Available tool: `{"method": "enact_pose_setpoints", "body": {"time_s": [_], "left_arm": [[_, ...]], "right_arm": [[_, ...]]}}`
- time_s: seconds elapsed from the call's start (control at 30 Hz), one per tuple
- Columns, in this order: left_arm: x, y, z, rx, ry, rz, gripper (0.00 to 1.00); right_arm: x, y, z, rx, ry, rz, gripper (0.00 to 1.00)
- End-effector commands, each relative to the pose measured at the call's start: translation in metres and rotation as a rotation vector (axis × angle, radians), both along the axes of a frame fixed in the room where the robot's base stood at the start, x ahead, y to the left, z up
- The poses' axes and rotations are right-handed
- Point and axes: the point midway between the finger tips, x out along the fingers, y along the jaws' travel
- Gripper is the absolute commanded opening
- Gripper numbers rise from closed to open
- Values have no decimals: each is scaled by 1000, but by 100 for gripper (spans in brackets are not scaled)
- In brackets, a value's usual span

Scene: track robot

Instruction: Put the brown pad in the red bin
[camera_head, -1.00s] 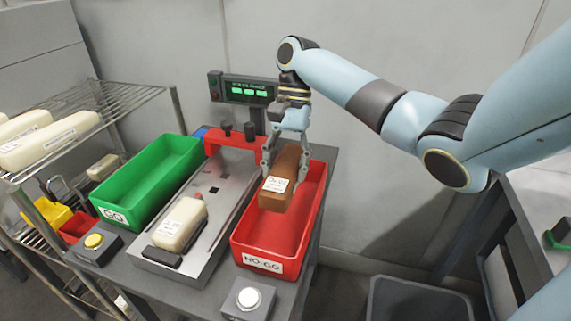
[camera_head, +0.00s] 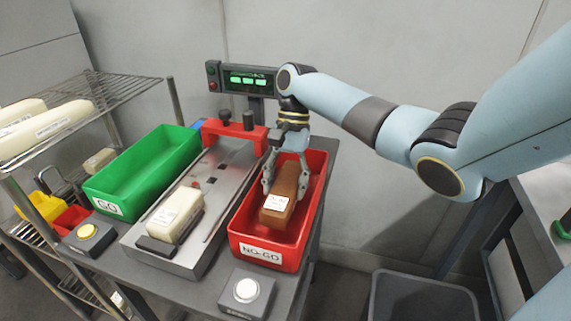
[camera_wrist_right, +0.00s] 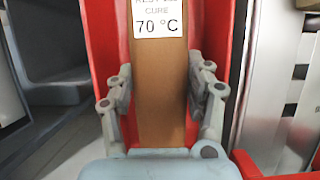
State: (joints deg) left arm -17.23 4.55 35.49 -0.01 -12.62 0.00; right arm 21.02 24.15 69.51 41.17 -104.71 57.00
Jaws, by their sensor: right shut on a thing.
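The brown pad (camera_head: 281,196) with a white label is inside the red bin (camera_head: 262,254), which is marked NO-GO. My right gripper (camera_head: 285,182) is shut on the brown pad, with its fingers on both sides and reaching down between the bin walls. In the right wrist view the brown pad (camera_wrist_right: 160,90) runs between the two fingers, its label reading 70 °C, with red bin walls on both sides. I cannot tell if the pad touches the bin floor. My left gripper is not in view.
A green bin (camera_head: 142,172) marked GO stands at the left. Between the bins is a metal gauge track (camera_head: 205,226) with a red bridge (camera_head: 234,135) and a cream pad (camera_head: 176,214). Button boxes stand in front. A wire shelf (camera_head: 104,105) holds cream pads at far left.

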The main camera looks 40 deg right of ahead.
Motion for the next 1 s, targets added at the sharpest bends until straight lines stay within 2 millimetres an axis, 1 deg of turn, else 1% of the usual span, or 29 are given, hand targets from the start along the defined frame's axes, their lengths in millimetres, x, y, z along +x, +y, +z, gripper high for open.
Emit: {"method": "enact_pose_setpoints", "body": {"time_s": [0.1,0.13,0.33,0.57,0.67,0.77,1.0], "left_arm": [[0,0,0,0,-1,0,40],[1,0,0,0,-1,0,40],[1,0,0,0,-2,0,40],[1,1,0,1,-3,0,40],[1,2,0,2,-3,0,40],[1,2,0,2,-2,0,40],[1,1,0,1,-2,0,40]], "right_arm": [[0,0,1,0,0,0,19],[0,0,1,0,-1,0,53],[0,0,1,0,0,0,79],[0,0,0,0,0,-1,79],[1,-2,5,-1,-2,0,79],[4,-7,18,-2,-3,-2,79],[12,-21,56,-2,-3,-2,79]]}}
